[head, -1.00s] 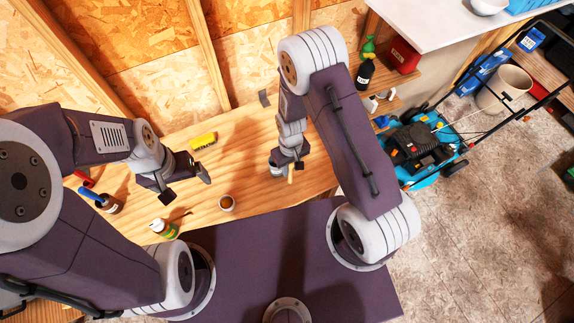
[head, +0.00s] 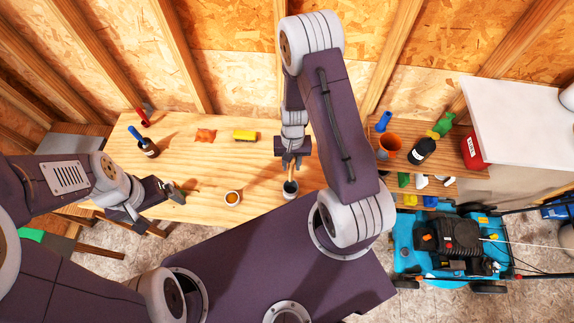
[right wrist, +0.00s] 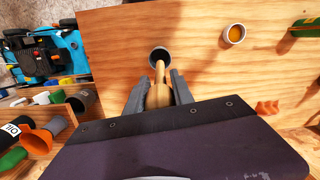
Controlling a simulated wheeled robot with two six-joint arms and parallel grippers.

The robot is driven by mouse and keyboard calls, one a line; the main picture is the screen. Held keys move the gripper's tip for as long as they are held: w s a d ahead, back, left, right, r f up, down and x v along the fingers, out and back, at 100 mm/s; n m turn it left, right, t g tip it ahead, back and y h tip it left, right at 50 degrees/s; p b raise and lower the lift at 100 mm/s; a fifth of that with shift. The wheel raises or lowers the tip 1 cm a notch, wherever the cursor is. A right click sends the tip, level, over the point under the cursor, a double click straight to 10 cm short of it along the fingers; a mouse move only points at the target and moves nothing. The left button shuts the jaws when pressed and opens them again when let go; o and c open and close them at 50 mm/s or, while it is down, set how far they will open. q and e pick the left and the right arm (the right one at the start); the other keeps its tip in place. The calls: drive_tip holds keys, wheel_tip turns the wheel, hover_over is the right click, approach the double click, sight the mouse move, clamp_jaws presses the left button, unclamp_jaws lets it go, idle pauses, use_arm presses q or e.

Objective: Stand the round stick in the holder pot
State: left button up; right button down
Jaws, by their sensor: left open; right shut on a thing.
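The holder pot (head: 290,195), small and pale grey with a dark inside, stands near the bench's front edge. It shows in the right wrist view (right wrist: 151,68) just beyond the fingers. My right gripper (head: 291,160) is shut on the round stick (right wrist: 160,76), a light wooden stick with a thicker part between the fingers. In the right wrist view its thin end overlaps the near rim and opening of the pot; I cannot tell how deep it reaches. My left gripper (head: 168,200) is open and empty near the bench's front left edge.
A small cup with orange contents (head: 233,198) stands left of the pot. A shelf with bottles and an orange funnel (head: 389,143) is right.

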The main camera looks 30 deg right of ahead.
drive_tip(key=shift+s+d+f+b, duration=0.1)
drive_tip(key=shift+d+f+b, duration=0.05)
drive_tip(key=shift+f+b, duration=0.6)
wheel_tip(320, 180, down, 10)
drive_tip(key=b, duration=0.9)
drive_tip(key=c, duration=1)
unclamp_jaws()
drive_tip(key=r, duration=0.9)
drive_tip(key=shift+w+d+b, duration=0.15)
drive_tip(key=shift+w+b, duration=0.15)
drive_tip(key=shift+w, duration=0.1)
